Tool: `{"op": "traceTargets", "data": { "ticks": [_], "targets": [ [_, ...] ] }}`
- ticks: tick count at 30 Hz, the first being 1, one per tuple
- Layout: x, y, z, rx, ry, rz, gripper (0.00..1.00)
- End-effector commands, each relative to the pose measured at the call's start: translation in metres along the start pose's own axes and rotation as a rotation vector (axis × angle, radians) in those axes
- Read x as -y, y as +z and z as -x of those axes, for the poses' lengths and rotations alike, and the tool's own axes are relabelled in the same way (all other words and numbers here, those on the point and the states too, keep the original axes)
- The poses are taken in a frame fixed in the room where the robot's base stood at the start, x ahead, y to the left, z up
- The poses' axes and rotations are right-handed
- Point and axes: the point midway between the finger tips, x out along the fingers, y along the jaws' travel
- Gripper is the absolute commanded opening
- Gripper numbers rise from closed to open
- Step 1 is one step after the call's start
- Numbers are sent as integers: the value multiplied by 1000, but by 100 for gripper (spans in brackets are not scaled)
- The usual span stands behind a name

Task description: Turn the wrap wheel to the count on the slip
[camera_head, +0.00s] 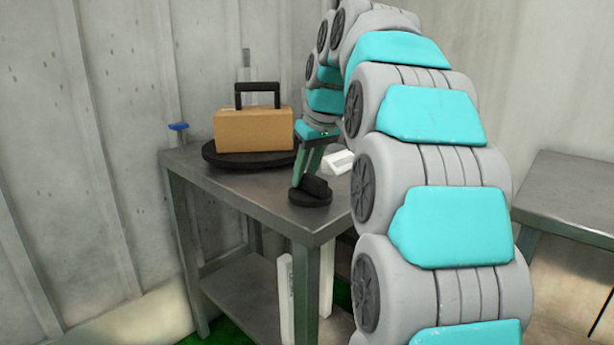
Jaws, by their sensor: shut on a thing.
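My gripper (311,177) points down at the near right part of the metal table. It is shut on the raised black grip of a small round black wheel (309,198) lying flat on the table top. Behind it to the left, a brown cardboard box (252,131) sits on a round black turntable (224,159). A black arch-shaped frame (257,87) shows at the top of the box. A white slip or card stand (338,163) is just behind and right of my gripper, partly hidden by it. I cannot read its marking.
The metal table (188,166) has a lower shelf. A small blue item (178,126) shows at its back left corner. White panels (285,300) stand under it. Another metal table (570,192) is at the right. My arm hides much of the middle.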

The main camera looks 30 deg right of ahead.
Motion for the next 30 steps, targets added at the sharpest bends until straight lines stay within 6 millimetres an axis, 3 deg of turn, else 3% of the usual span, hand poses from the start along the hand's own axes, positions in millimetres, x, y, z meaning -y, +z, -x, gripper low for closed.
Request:
{"op": "traceTargets", "data": {
  "ticks": [12, 29, 30],
  "targets": [
    [3, 0, 0, 0, -72, 171, 0],
    [4, 0, 1, -2, -80, 195, 0],
    [4, 0, 1, -2, -80, 195, 32]
  ]
}}
